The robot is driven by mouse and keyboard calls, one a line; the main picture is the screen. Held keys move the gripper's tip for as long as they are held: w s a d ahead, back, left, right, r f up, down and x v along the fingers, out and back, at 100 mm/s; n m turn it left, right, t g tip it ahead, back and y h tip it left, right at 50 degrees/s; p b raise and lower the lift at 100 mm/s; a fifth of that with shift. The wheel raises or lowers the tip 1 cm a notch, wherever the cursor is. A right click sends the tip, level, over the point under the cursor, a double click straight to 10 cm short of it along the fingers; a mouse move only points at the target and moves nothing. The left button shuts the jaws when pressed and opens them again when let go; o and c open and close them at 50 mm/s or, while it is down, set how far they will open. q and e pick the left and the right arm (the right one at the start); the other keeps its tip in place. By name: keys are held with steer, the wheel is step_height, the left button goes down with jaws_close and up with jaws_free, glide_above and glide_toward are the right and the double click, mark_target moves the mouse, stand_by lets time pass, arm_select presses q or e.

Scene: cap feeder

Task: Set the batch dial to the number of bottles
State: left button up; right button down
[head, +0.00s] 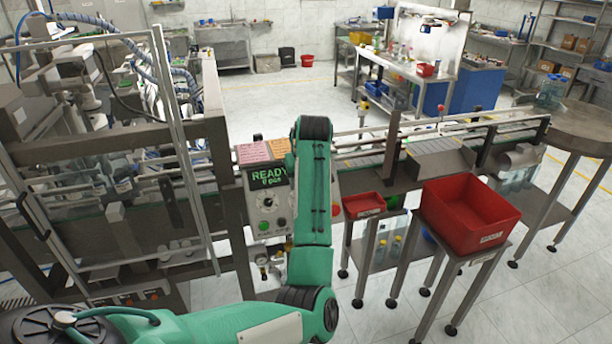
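The control panel (251,190) stands at the front of the conveyor. Its display (266,176) shows green text, "READY" with a small line below ending in "pcs"; I cannot read its number surely. Below the display is a small round dial (268,202), its setting too small to read. A green button (264,226) and another small knob (281,222) sit lower. My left arm comes in from the lower left and bends upward in front of the panel's right part. Its gripper is hidden behind the arm. My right arm does not show. Blurry clear bottles (396,246) stand on a low shelf.
A small red tray (362,204) and a large red bin (448,228) stand on stands right of the panel. Guarded machinery fills the left. The floor at the lower right is free.

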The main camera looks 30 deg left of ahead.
arm_select(q)
steer(key=b+v, duration=0.1)
steer(key=v, duration=0.5)
steer(key=shift+f, duration=0.1)
